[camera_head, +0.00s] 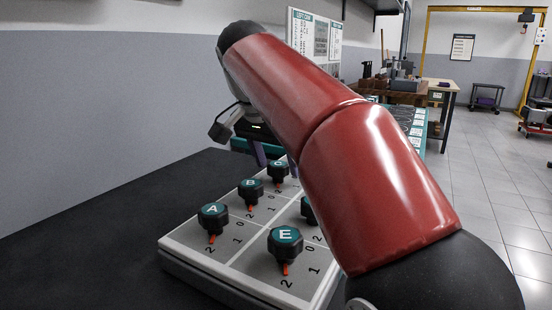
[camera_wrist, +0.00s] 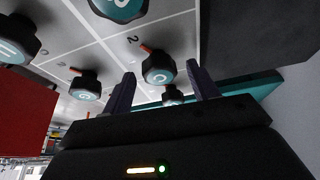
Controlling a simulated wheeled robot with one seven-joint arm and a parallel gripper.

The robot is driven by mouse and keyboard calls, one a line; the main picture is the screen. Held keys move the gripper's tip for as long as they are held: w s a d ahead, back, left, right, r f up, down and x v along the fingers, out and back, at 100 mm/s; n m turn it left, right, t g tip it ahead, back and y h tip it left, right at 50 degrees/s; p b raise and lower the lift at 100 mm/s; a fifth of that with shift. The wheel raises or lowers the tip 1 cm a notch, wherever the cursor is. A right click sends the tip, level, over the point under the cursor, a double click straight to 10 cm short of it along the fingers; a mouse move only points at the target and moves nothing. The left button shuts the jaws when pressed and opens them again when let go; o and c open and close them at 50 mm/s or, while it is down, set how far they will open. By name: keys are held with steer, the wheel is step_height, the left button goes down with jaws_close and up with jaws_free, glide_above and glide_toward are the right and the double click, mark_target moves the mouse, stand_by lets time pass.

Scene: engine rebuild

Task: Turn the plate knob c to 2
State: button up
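The plate knob c (camera_head: 280,167) is a black lobed knob with a teal cap on the grey plate (camera_head: 176,250), in its far row. It also shows in the wrist view (camera_wrist: 158,70), where its orange pointer aims up and left at a printed 2. My gripper (camera_wrist: 161,72) is open, its two dark fingers spread with knob c in the gap between the tips as seen. A space shows on both sides of the knob. I cannot tell how deep the fingertips reach. In the head view my gripper (camera_head: 276,160) is partly hidden by my red arm.
Knobs A (camera_head: 213,216), B (camera_head: 250,189) and E (camera_head: 285,243) stand near on the same plate. Another knob (camera_head: 308,210) is mostly hidden by my arm. A wall runs along the left. A workbench (camera_head: 452,88) stands farther back, with open floor at right.

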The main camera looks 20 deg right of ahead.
steer(key=v, duration=0.5)
steer(key=shift+s+a, duration=0.15)
steer(key=shift+a, duration=0.2)
steer(key=s+a, duration=0.4)
steer(key=s+a+b, duration=0.1)
steer(key=s+a, duration=0.2)
steer(key=a, duration=0.1)
steer(key=shift+s+a, duration=0.2)
steer(key=shift+s, duration=0.15)
